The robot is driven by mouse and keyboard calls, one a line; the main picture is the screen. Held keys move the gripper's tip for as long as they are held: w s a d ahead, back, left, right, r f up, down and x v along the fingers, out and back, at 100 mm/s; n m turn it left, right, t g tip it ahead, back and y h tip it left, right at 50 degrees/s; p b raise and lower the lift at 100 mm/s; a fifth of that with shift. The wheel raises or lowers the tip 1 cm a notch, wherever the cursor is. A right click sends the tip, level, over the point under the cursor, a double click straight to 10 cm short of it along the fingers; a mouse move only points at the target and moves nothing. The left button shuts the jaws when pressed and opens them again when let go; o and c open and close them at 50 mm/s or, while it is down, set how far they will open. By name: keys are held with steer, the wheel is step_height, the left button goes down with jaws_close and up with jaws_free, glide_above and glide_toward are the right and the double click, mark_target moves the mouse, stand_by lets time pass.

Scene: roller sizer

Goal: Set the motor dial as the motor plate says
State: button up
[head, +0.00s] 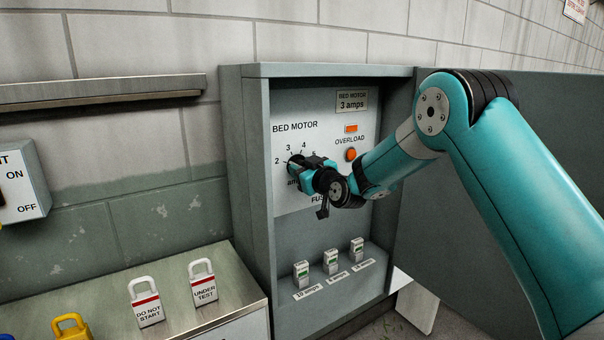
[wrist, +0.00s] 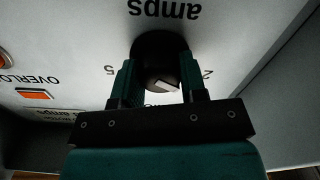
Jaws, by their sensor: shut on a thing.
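The motor plate (head: 351,100) at the top of the panel reads "BED MOTOR 3 amps". The motor dial has a printed scale running 2, 3, 4, 5; in the head view my gripper (head: 301,163) covers most of the dial. In the wrist view, which is upside down, the dial is a round black knob (wrist: 155,55) between my fingers (wrist: 160,80), and they are shut on it. A white mark (wrist: 166,86) on the knob sits low, slightly right of centre. The 5 shows at left and the 2 at right; the numbers between are hidden, so I cannot tell the exact setting.
An orange overload button (head: 350,154) and an orange lamp (head: 351,129) are right of the dial. Several labelled fuses (head: 330,260) stand on the ledge below. Padlock-shaped tags (head: 148,305) stand on a bench at left. The cabinet side wall (head: 248,180) is left of the dial.

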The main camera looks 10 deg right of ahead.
steer(key=m+b, duration=0.2)
steer(key=m, duration=0.1)
steer(key=shift+f, duration=0.15)
steer(key=shift+m+b, duration=1.25)
steer(key=shift+m, duration=0.85)
steer(key=o, duration=0.9)
steer(key=shift+s, duration=0.1)
steer(key=b+v, duration=0.6)
steer(key=v, duration=1.1)
steer(key=shift+s+r, duration=0.1)
steer(key=shift+r, duration=0.1)
